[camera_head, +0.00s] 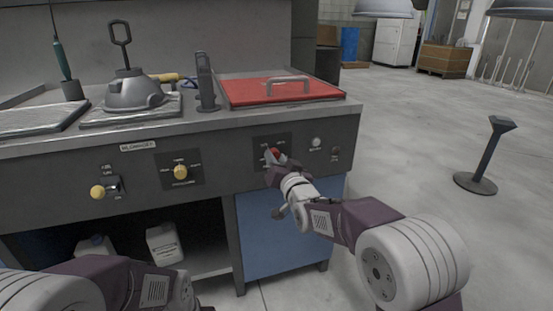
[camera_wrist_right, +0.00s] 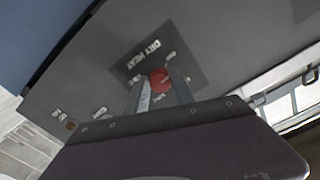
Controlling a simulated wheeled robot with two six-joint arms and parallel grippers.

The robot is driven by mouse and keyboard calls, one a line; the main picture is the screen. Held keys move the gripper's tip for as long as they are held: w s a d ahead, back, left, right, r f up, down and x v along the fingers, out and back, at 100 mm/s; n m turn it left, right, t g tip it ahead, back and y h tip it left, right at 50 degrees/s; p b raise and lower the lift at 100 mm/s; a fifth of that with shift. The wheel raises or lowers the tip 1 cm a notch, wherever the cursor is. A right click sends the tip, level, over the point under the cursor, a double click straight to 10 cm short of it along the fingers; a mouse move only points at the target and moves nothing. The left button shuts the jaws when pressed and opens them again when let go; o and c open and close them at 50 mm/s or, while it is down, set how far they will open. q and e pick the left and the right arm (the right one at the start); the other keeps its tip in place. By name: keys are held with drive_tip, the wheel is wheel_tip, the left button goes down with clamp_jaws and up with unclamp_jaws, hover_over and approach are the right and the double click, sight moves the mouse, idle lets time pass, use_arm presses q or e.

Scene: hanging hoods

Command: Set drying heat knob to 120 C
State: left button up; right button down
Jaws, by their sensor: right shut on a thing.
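The drying heat knob is a red round knob (camera_head: 276,152) on a dark plate on the front panel, right of the middle of the bench. In the right wrist view the knob (camera_wrist_right: 160,79) sits by the words DRY HEAT, with small marks around it. My right gripper (camera_head: 274,158) is shut on the knob, with one finger (camera_wrist_right: 160,92) on each side of it. The fingers hide part of the dial, and the small marks are too blurred to read, so I cannot tell the setting. My left forearm shows at the lower left; its gripper is out of view.
A yellow knob (camera_head: 180,172) and a yellow-tipped lever (camera_head: 98,191) are on the panel to the left. A white button (camera_head: 316,143) and a small switch (camera_head: 335,154) are to the right. A red lid (camera_head: 250,92) lies on the bench above. The floor at right is mostly clear.

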drive_tip(key=m+p, duration=0.1)
drive_tip(key=m, duration=2.5)
drive_tip(key=shift+r+m+p, duration=0.1)
drive_tip(key=shift+m+p, duration=0.25)
drive_tip(key=shift+m, duration=0.35)
drive_tip(key=c, duration=1.1)
unclamp_jaws()
drive_tip(key=shift+o, duration=0.2)
drive_tip(key=shift+s, duration=0.1)
